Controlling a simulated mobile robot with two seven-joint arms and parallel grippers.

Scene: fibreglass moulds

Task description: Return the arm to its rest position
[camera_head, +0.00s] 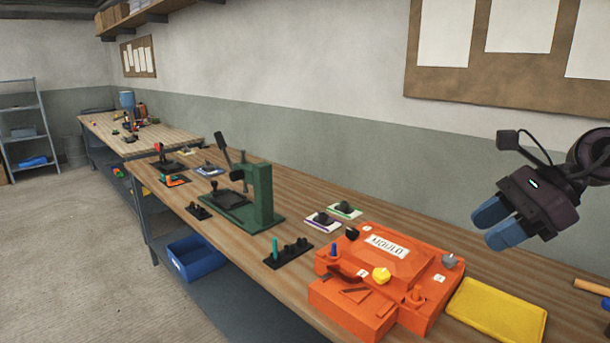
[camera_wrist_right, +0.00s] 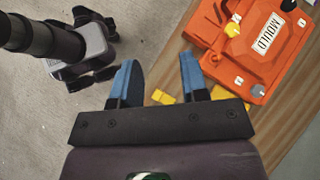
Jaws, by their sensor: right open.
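My right gripper (camera_head: 496,228) is raised above the right part of the wooden bench in the head view. Its two blue fingers are apart with nothing between them. In the right wrist view the gripper (camera_wrist_right: 160,82) also shows open and empty. The orange mould (camera_head: 390,262) lies on the bench below and to the left of the gripper, apart from it. The mould also shows in the right wrist view (camera_wrist_right: 245,50), at the upper right. My left gripper is not in view.
A yellow tray (camera_head: 497,311) lies right of the mould. A green press (camera_head: 262,198) stands farther left on the bench (camera_head: 225,240), with small parts on dark holders around it. A blue bin (camera_head: 197,258) sits on the shelf below. The air around the right gripper is clear.

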